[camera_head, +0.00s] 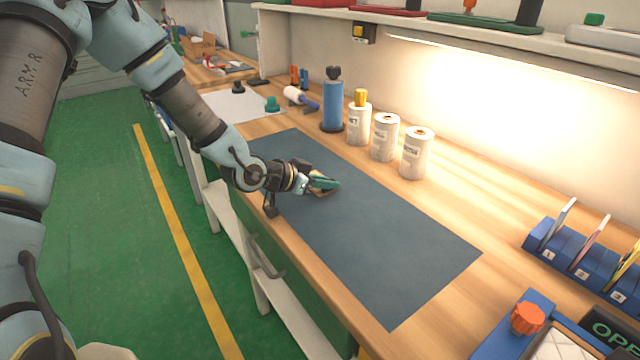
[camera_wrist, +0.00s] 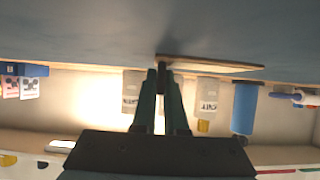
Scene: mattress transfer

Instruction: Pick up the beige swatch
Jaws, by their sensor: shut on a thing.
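The beige swatch (camera_wrist: 215,65) is a thin flat tan piece at the dark blue-grey mat (camera_head: 400,250). In the head view only a beige sliver (camera_head: 326,193) shows beneath my fingers. My gripper (camera_head: 328,184) reaches low over the far-left half of the mat, with green fingers. In the wrist view my gripper (camera_wrist: 163,72) has its fingertips close together at one end of the swatch, shut on it. The swatch looks nearly flat and very close to the mat; whether it touches the mat is not clear.
White rolls (camera_head: 416,153) and a blue cylinder (camera_head: 333,104) stand behind the mat. A blue numbered rack (camera_head: 575,262) holding thin plates is at right. An orange knob (camera_head: 527,318) sits at front right. A shelf (camera_head: 480,40) overhangs the back. The mat's right half is clear.

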